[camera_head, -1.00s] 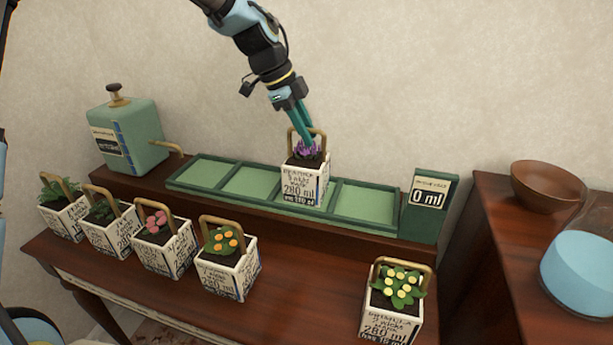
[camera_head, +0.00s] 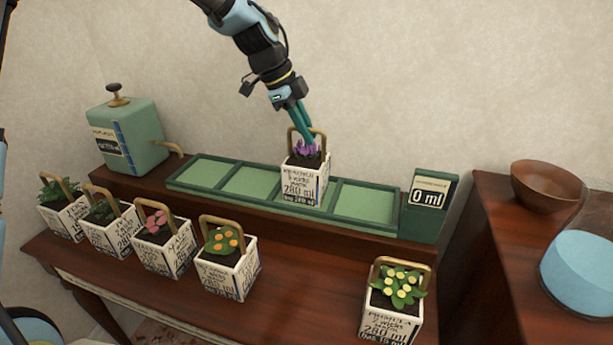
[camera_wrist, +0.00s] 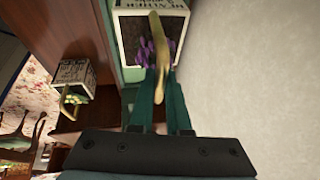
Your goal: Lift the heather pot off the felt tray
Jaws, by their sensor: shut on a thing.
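The heather pot (camera_head: 303,183) is a white square pot with dark lettering, "280 ml", purple flowers and a brass-coloured arched handle. In the head view it stands at the third section of the green felt tray (camera_head: 251,182); I cannot tell whether its base touches the felt. My gripper (camera_head: 308,138) comes down from above and is shut on the pot's handle. In the wrist view the handle (camera_wrist: 156,50) runs between my fingers, with the pot (camera_wrist: 178,28) and its purple flowers beyond. The pot looks upright.
Several potted plants stand along the table's front, including an orange-flowered pot (camera_head: 228,262) and a yellow-flowered pot (camera_head: 392,305). A green tank (camera_head: 127,140) with a spout is left of the tray. A green display box (camera_head: 430,208) reading "0 ml" is right. A brown bowl (camera_head: 545,188) sits further right.

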